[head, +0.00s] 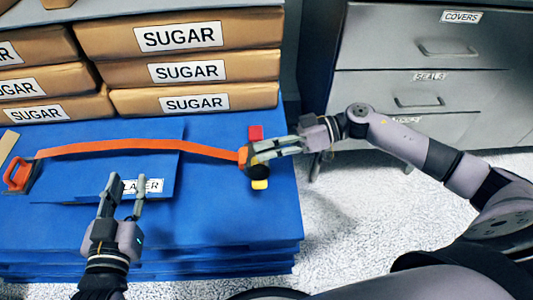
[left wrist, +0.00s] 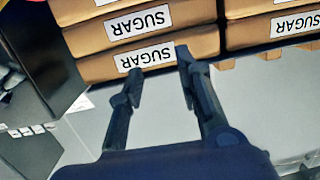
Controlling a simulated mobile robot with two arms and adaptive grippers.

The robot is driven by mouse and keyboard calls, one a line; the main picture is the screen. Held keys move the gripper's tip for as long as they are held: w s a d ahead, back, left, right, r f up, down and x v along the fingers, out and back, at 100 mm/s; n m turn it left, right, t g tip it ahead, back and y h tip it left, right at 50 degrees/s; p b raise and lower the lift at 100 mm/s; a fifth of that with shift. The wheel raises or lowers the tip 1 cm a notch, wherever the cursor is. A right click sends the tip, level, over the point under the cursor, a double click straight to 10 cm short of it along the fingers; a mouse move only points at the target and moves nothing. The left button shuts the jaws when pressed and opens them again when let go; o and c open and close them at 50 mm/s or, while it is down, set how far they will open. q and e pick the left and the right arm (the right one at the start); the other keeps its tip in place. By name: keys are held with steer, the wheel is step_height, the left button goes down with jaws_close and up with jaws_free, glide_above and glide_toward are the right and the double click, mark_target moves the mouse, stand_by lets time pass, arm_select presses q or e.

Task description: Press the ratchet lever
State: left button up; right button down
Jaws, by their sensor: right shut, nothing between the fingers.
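The ratchet (head: 254,170) is a small dark piece at the right end of an orange strap (head: 140,148) on the blue surface. A red part (head: 256,132) shows above it and a yellow part (head: 260,184) below it. I cannot tell which part is the lever. My right gripper (head: 254,154) is shut and empty, its fingertips at the ratchet and partly covering it; contact is unclear. My left gripper (head: 125,190) is open and empty above the blue surface, in front of a white label. Its spread fingers also show in the left wrist view (left wrist: 158,70).
Stacked brown SUGAR bags (head: 180,38) stand behind the strap. An orange handle (head: 18,174) lies at the strap's left end. Blue sheets (head: 230,225) form the surface, with its edge right of the ratchet. A grey drawer cabinet (head: 430,75) stands at the back right.

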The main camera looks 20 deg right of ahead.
arm_select(q)
steer(key=shift+w+d+r+t, duration=0.15)
steer(key=shift+r+t, duration=0.45)
steer(key=shift+r, duration=0.25)
